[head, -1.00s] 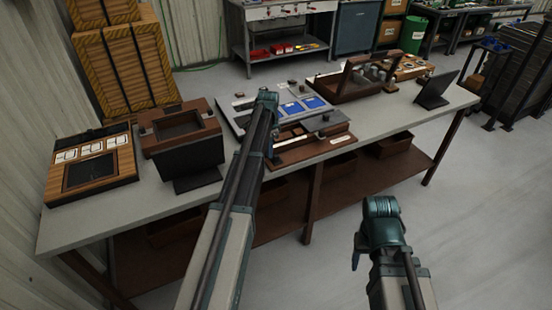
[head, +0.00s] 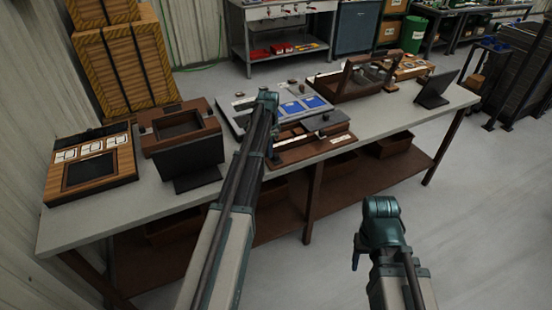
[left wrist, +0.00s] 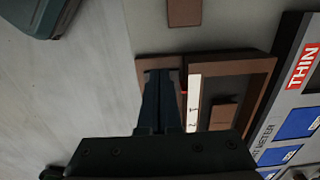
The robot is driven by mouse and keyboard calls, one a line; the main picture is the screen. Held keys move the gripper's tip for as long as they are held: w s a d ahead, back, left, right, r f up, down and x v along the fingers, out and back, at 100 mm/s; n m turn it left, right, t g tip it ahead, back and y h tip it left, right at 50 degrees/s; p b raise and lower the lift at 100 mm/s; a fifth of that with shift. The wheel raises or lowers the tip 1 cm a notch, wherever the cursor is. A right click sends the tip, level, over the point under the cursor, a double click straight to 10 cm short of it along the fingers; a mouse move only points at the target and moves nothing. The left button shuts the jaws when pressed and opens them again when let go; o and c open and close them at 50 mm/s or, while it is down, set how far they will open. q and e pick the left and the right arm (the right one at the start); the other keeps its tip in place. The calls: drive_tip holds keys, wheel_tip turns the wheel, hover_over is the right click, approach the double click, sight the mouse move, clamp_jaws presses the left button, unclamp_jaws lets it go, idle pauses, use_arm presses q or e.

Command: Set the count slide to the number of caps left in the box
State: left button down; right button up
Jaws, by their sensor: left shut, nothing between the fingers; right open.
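In the left wrist view, my left gripper (left wrist: 165,78) is shut and empty, with its dark fingers over a brown wooden frame (left wrist: 262,62). Beside the fingers, a white strip (left wrist: 194,103) with number marks runs along the frame, and a small brown block (left wrist: 222,113) lies inside it. I cannot tell whether the fingers touch the frame. My right gripper (head: 357,252) is open, low in front of the bench and away from everything. I cannot make out the caps or their number.
A grey panel (head: 238,113) with blue plates lies behind the fixture; its red THIN label (left wrist: 305,66) shows in the wrist view. A brown box (head: 205,112) and a wooden console (head: 112,177) stand left. A handled carrier (head: 325,88) and dark tilted screen (head: 435,90) stand right.

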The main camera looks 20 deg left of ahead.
use_arm(q)
drive_tip(key=shift+f+b, duration=1.2)
drive_tip(key=shift+f, duration=0.1)
drive_tip(key=shift+r, duration=0.25)
drive_tip(key=shift+r+p, duration=0.2)
drive_tip(key=shift+p, duration=0.25)
drive_tip(key=shift+w+d, duration=0.1)
drive_tip(key=shift+w, duration=0.05)
drive_tip(key=shift+w+d, duration=1.05)
drive_tip(key=shift+w, duration=0.25)
drive_tip(key=shift+w+d, duration=1.15)
drive_tip(key=shift+w, duration=0.1)
